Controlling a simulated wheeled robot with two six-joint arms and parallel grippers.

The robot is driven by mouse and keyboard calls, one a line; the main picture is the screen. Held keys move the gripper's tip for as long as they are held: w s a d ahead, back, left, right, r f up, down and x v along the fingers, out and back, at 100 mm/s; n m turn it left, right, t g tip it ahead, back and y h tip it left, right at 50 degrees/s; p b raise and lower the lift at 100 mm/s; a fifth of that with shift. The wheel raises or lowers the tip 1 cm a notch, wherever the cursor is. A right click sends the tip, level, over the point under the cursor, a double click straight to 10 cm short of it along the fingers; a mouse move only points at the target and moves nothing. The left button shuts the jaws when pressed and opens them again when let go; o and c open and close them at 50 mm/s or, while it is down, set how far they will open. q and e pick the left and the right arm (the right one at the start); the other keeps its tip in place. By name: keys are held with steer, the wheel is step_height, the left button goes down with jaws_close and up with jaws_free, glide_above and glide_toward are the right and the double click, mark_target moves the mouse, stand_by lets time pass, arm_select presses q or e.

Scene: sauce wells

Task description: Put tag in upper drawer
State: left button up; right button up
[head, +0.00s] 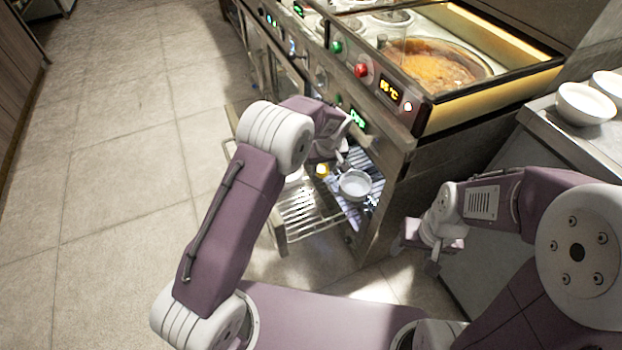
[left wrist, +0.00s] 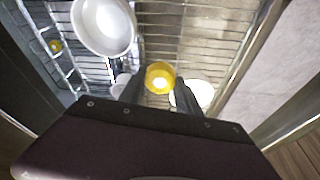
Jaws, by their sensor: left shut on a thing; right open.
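A small yellow round piece with a pale middle (left wrist: 160,76), which looks like the tag, is between the fingers of my left gripper (left wrist: 159,88) in the left wrist view. The gripper is shut on it, above a wire rack. In the head view a yellow spot (head: 322,171) shows beside my left gripper (head: 335,160), whose fingers are partly hidden. The pulled-out wire-rack drawer (head: 300,222) is below it; I cannot tell whether it is the upper one. My right gripper (head: 422,250) is open and empty, right of the cabinet.
A white bowl (head: 355,185) stands on the rack and shows large in the left wrist view (left wrist: 103,25). Another white dish (left wrist: 200,94) is near the fingers. A small yellow thing (left wrist: 56,46) lies left. White bowls (head: 586,103) stand on the right counter. Left floor is clear.

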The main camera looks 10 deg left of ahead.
arm_select(q)
steer(key=b, duration=0.6)
glide_above(295, 210)
steer(key=f, duration=0.6)
steer(key=shift+s+d+f, duration=0.15)
steer(key=shift+d+f, duration=0.2)
steer(key=shift+f, duration=0.05)
steer(key=shift+s+a, duration=0.25)
steer(key=shift+s, duration=0.1)
steer(key=shift+f+b, duration=1.6)
steer(key=shift+f, duration=0.6)
steer(key=o, duration=1.3)
steer(key=shift+o, duration=0.2)
steer(key=shift+r, duration=0.15)
steer(key=p+v, duration=0.6)
steer(key=v, duration=0.6)
steer(key=shift+w+r, duration=0.1)
